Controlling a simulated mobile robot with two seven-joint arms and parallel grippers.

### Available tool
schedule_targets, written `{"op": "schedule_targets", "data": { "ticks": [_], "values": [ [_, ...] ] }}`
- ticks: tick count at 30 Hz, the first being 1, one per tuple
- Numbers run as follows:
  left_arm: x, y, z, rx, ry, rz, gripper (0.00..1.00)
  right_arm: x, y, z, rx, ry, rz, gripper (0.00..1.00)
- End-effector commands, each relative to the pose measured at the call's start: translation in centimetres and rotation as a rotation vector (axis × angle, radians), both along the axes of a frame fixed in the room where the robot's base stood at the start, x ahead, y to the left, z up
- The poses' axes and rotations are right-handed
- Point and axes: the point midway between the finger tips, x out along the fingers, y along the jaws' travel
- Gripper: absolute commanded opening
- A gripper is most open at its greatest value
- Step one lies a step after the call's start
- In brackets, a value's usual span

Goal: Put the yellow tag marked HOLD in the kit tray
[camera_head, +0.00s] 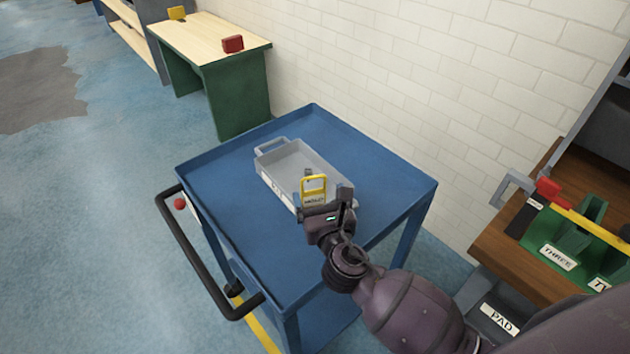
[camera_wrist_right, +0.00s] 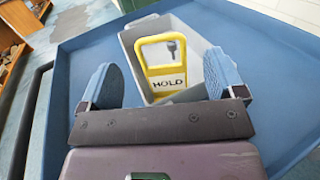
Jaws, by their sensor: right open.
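The yellow tag (camera_head: 314,184) has a cut-out top and a white band marked HOLD. It is at the near end of the grey kit tray (camera_head: 268,172), which sits on the blue cart. In the right wrist view the tag (camera_wrist_right: 165,84) shows against the inside of the tray (camera_wrist_right: 213,50), its lettering toward the camera. My right gripper (camera_head: 326,186) is at the tray's near end, its fingers open and apart on either side of the tag (camera_wrist_right: 158,80), with gaps visible. Whether the tag rests on the tray floor or leans on its wall I cannot tell. My left gripper is not in view.
The blue cart (camera_head: 225,225) has clear top around the tray and a black handle (camera_head: 195,255) at left. A green bench (camera_head: 215,60) with a red block (camera_head: 233,44) stands behind. At right, a wooden bench (camera_head: 505,245) holds a green rack (camera_head: 560,235). A brick wall is behind.

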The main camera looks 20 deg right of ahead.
Motion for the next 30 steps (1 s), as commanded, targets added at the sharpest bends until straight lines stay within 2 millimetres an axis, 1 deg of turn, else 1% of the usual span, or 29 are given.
{"op": "schedule_targets", "data": {
  "ticks": [1, 3, 6, 10, 15, 23, 30],
  "values": [
    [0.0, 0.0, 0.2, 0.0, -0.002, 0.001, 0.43, -1.0, 0.1, 0.0, 0.001, 0.001, -0.001, 0.88],
    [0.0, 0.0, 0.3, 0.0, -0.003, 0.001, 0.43, -2.1, 0.2, 0.0, 0.0, 0.001, -0.001, 0.88],
    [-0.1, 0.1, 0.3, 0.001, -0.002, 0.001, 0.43, -3.4, 0.3, 0.0, 0.0, 0.001, -0.001, 0.88],
    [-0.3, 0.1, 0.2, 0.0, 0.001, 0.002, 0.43, -4.6, 0.4, 0.0, 0.001, 0.001, -0.001, 0.88],
    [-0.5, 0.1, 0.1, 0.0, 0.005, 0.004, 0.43, -5.1, 0.5, 0.0, 0.0, -0.001, -0.001, 0.88],
    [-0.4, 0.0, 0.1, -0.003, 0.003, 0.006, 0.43, -5.1, 0.5, 0.0, 0.0, -0.001, -0.001, 0.88],
    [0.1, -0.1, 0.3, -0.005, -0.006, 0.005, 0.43, -5.1, 0.5, 0.0, 0.0, 0.0, -0.001, 0.88]
  ]
}}
